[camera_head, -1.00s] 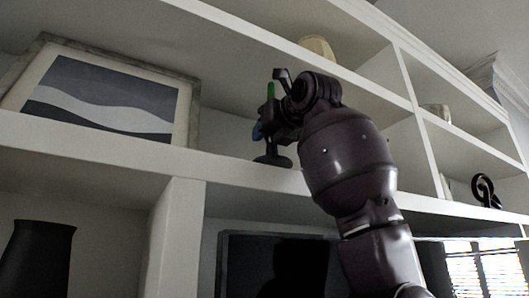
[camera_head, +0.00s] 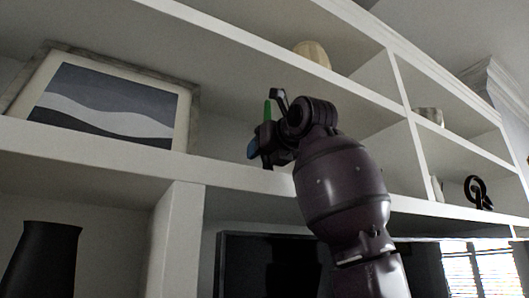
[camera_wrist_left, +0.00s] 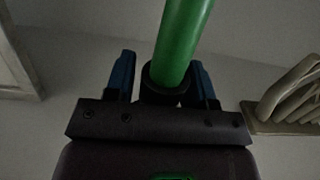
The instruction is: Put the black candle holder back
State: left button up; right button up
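The black candle holder carries a green candle (camera_head: 267,110), which stands upright at the front of the middle shelf (camera_head: 235,176). In the left wrist view the holder's black cup (camera_wrist_left: 160,92) with the candle (camera_wrist_left: 182,38) sits between my blue-padded fingers. My left gripper (camera_head: 257,146) is shut around the holder, with the fingers close on both sides. The gripper hides most of the holder in the head view, and its base does not show clearly. My right gripper is in neither view.
A framed picture (camera_head: 105,105) leans on the shelf at left; its edge shows in the wrist view (camera_wrist_left: 14,70). A ribbed ornament (camera_wrist_left: 292,98) is at right there. A round ornament (camera_head: 312,53) is on the upper shelf, and a dark screen (camera_head: 262,265) below.

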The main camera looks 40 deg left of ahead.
pick_arm(q)
jog(key=shift+o, duration=0.9)
jog(key=shift+r, duration=0.15)
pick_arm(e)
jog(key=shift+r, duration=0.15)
pick_arm(q)
jog(key=b+v, duration=0.2)
jog(key=v, duration=1)
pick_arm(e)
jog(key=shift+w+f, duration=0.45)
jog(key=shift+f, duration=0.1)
